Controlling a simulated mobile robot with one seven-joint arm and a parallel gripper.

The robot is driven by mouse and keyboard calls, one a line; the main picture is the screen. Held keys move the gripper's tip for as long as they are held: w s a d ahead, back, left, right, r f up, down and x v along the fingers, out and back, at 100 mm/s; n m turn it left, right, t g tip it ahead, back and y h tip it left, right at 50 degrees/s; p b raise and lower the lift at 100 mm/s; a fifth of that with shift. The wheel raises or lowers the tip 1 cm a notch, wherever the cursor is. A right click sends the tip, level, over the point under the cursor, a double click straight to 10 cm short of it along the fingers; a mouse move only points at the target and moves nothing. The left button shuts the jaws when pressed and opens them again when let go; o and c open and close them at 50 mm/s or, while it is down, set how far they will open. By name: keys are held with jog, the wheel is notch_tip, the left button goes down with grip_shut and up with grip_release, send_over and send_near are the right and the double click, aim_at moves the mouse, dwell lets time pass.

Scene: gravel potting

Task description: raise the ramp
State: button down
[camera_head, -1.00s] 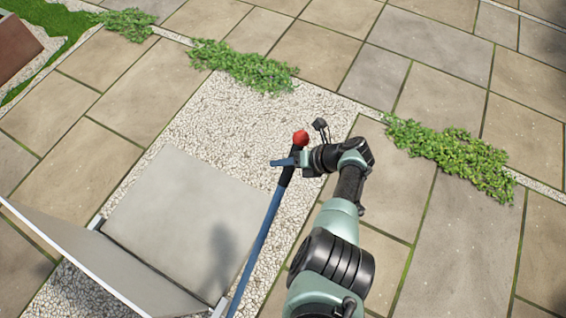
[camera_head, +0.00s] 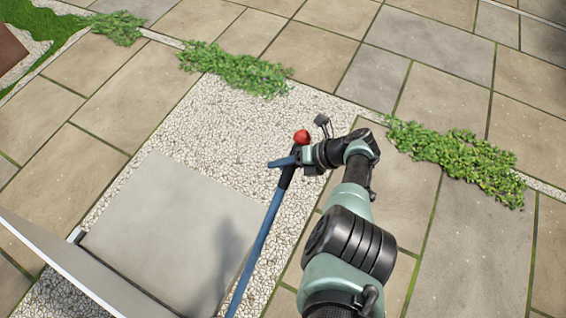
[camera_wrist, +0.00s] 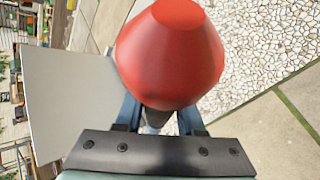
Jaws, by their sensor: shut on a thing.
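A blue lever (camera_head: 258,245) with a dark grip rises beside the grey platform and ends in a red knob (camera_head: 301,137). My gripper (camera_head: 288,161) is shut on the lever just below the knob. In the wrist view the red knob (camera_wrist: 170,55) is large and hides most of the grip between my fingers (camera_wrist: 160,118). A flat grey slab (camera_head: 165,225) lies on the gravel left of the lever. A grey panel with a pale edge (camera_head: 60,262) stands at the lower left. I cannot tell which piece is the ramp.
Pale gravel (camera_head: 240,135) surrounds the slab. Stone paving (camera_head: 440,70) spreads around it, with low green plants (camera_head: 235,68) at the back and more plants (camera_head: 455,158) at the right. Paving right of my arm is clear.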

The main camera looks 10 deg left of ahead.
jog(key=shift+d+f, duration=0.25)
jog(key=shift+f, duration=0.15)
jog(key=c, duration=0.5)
grip_release()
jog(key=shift+w+f, duration=0.1)
jog(key=p+v, duration=0.6)
jog(key=v, duration=0.7)
jog(key=shift+a, duration=0.1)
